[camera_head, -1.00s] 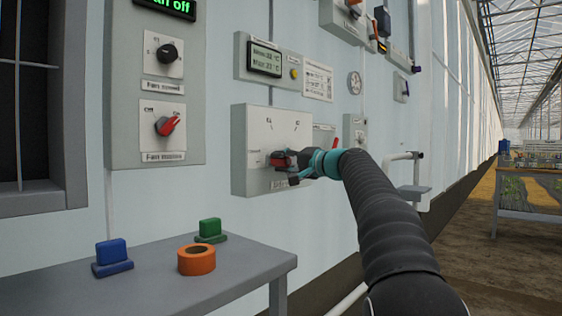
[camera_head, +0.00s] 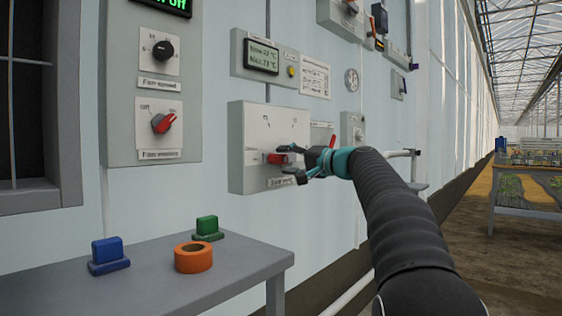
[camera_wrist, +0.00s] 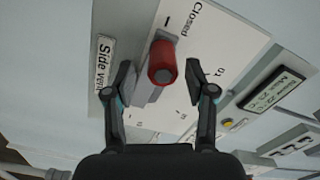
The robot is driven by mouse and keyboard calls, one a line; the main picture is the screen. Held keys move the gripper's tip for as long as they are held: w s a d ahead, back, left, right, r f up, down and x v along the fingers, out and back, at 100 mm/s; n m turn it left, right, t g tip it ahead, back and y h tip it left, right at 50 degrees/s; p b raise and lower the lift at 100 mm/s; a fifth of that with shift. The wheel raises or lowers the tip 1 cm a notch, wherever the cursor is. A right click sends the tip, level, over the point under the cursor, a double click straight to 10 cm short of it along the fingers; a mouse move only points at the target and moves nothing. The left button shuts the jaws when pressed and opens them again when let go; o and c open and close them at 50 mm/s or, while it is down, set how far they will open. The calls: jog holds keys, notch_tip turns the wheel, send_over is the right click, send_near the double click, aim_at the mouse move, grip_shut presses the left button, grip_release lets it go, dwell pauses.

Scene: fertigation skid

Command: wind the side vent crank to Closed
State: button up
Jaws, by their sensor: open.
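The side vent crank shows in the wrist view with a red knob (camera_wrist: 162,63) on a grey arm (camera_wrist: 150,94). Its arm points roughly toward the tick under the word Closed (camera_wrist: 184,17) on the white dial plate (camera_wrist: 217,42). The "Side vent" label (camera_wrist: 104,66) is beside it. In the head view the red knob (camera_head: 277,158) is low on the dial box (camera_head: 236,150). My gripper (camera_wrist: 159,76) is open, its fingers on either side of the knob with gaps. In the head view my gripper (camera_head: 289,163) is just right of the knob.
A fan panel (camera_head: 120,100) with a red switch is at left. A thermometer display (camera_head: 262,57) is above the dial box. A grey table (camera_head: 150,285) holds a blue block, a green block and an orange ring. A pipe (camera_head: 400,153) is at right.

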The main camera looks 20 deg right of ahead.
jog(key=v, duration=0.9)
jog(key=shift+d, duration=0.15)
